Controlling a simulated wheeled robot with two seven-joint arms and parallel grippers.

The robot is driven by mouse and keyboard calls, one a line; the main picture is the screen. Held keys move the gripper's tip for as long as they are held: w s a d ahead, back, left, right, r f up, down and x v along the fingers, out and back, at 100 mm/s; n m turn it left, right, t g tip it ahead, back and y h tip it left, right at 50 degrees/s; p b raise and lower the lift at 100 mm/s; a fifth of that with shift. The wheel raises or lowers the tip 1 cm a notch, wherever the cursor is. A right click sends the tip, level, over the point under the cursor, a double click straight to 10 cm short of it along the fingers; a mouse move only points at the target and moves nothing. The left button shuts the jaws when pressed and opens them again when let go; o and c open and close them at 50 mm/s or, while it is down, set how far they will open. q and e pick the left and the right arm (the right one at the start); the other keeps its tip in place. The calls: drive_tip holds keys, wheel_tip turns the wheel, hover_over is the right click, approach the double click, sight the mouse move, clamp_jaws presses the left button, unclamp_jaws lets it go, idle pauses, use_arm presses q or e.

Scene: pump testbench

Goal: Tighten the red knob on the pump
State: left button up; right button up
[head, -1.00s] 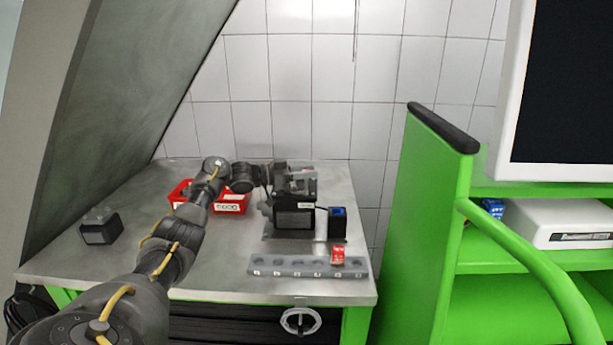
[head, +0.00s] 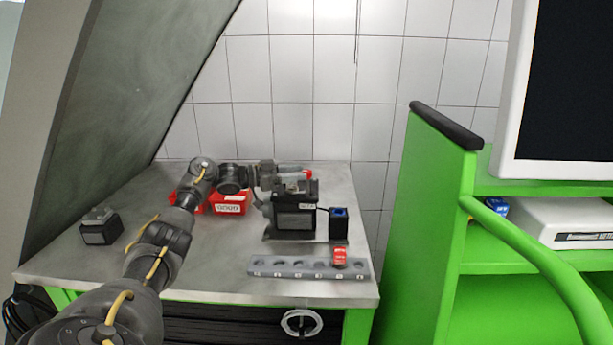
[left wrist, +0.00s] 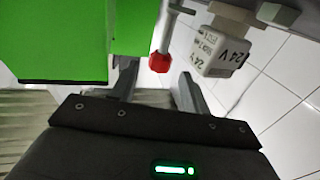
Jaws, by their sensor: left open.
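The pump (head: 295,218) is a dark block with a grey top, standing on the bench. Its red knob (head: 297,172) shows at the top, just beyond my left gripper (head: 284,182). In the left wrist view the red knob (left wrist: 160,62) sits on the end of a light rod. My left gripper (left wrist: 158,76) is open there, its two fingers apart on either side below the knob. The knob lies between the fingertips or just past them; I cannot tell whether they touch. My right gripper is not in view.
A red bin (head: 229,203) stands behind my left arm. A small black box with a blue top (head: 338,225) is right of the pump. A grey rack (head: 290,267) holding a red piece (head: 339,258) lies in front. A white 24 V block (left wrist: 219,48) is close right of the knob.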

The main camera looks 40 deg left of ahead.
use_arm(q)
drive_tip(key=b+v, duration=0.1)
drive_tip(key=v, duration=0.6)
drive_tip(key=shift+b, duration=0.4)
drive_tip(key=shift+r, duration=0.1)
